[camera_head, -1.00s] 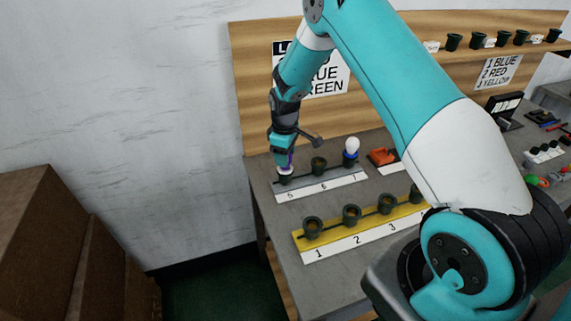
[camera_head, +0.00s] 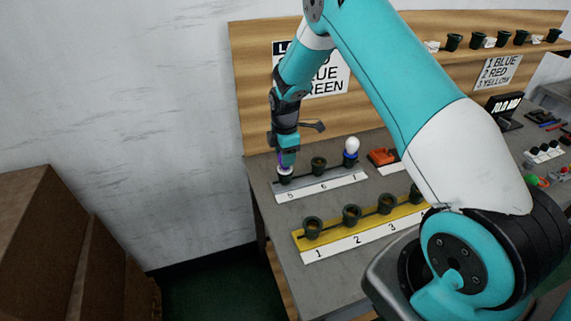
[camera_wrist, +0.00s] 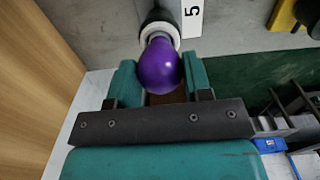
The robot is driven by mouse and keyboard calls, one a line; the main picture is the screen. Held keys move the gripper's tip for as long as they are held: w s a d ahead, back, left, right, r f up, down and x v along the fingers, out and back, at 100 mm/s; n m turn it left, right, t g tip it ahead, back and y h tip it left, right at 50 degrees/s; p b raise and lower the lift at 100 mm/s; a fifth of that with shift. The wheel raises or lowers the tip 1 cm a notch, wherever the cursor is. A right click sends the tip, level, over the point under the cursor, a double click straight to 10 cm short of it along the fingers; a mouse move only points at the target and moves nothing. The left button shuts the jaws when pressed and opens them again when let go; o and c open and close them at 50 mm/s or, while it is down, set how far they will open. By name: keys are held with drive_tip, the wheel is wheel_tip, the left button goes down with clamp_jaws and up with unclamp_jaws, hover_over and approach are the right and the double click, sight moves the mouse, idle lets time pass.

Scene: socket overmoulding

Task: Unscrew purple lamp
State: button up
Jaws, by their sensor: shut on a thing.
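The purple lamp (camera_wrist: 159,68) has a round purple bulb and a white base ring (camera_wrist: 158,36). In the wrist view it sits between the two teal fingers of my gripper (camera_wrist: 160,78), which is shut on it. Its base is at the dark socket (camera_wrist: 156,14) beside the label 5; I cannot tell how far it is screwed in. In the head view my gripper (camera_head: 287,160) points down over the left socket (camera_head: 284,179) of the grey strip (camera_head: 320,184), and the lamp is mostly hidden by the fingers.
The middle socket (camera_head: 319,166) of the grey strip is empty. A yellow strip (camera_head: 335,240) with several empty sockets lies in front. An orange object (camera_head: 381,156) lies to the right. A wooden board stands behind.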

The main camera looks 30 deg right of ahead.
drive_tip(key=n, duration=0.4)
drive_tip(key=shift+n, duration=0.3)
drive_tip(key=o, duration=0.9)
drive_tip(key=shift+r, duration=0.1)
